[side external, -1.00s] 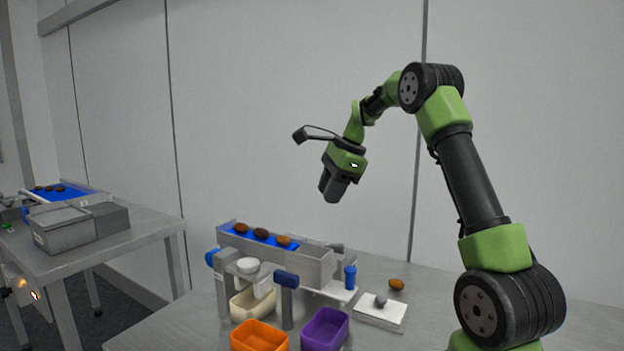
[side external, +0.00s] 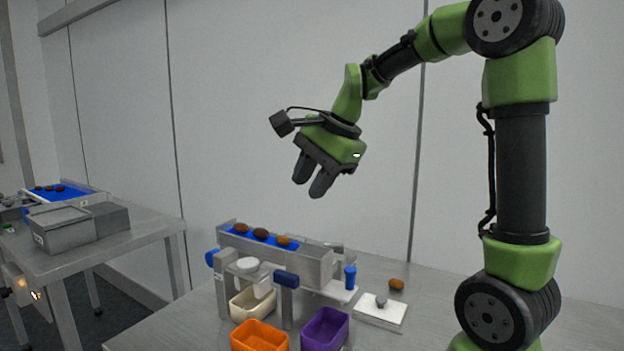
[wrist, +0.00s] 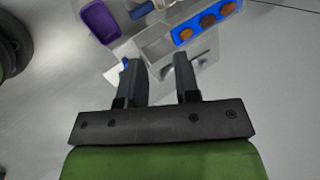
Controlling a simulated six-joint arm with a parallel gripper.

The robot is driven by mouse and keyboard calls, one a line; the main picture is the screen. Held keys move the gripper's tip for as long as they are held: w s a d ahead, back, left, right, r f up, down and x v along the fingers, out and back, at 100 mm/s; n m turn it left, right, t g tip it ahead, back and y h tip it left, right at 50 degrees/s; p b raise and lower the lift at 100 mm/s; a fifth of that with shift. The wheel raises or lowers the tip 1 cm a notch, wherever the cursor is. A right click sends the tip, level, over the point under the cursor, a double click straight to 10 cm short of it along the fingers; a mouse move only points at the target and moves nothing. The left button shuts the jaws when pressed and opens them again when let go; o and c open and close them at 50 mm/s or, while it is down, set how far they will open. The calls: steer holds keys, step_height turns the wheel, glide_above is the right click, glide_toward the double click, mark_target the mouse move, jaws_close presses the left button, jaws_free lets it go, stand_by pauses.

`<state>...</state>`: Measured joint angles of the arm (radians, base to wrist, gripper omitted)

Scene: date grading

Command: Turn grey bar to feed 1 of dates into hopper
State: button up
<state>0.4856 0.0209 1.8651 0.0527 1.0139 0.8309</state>
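Three brown dates (side external: 261,232) lie in a row on the blue belt (side external: 229,230) of the grey feeder (side external: 312,270); they also show in the wrist view (wrist: 208,21). A small grey bar-like part (side external: 334,246) shows behind the feeder's right end; I cannot tell its angle. An open-topped grey channel, perhaps the hopper (wrist: 153,44), adjoins the belt in the wrist view. My gripper (side external: 309,187) is open and empty, well above the feeder and touching nothing. Its two spread fingers show in the wrist view (wrist: 158,72).
Orange (side external: 260,338), purple (side external: 326,330) and cream (side external: 252,304) bins stand in front of the feeder. A blue upright knob (side external: 350,277), a white plate with a grey knob (side external: 380,311) and a loose date (side external: 397,284) are to the right. A second table (side external: 150,230) stands at left.

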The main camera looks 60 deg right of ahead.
steer(key=shift+o, duration=1.4)
steer(key=m+g+y, duration=0.2)
steer(key=m, duration=0.8)
glide_toward(340, 244)
steer(key=shift+t, duration=0.3)
steer(key=x, duration=0.9)
steer(key=shift+s+a+f, duration=0.1)
steer(key=shift+s+f, duration=0.2)
jaws_close()
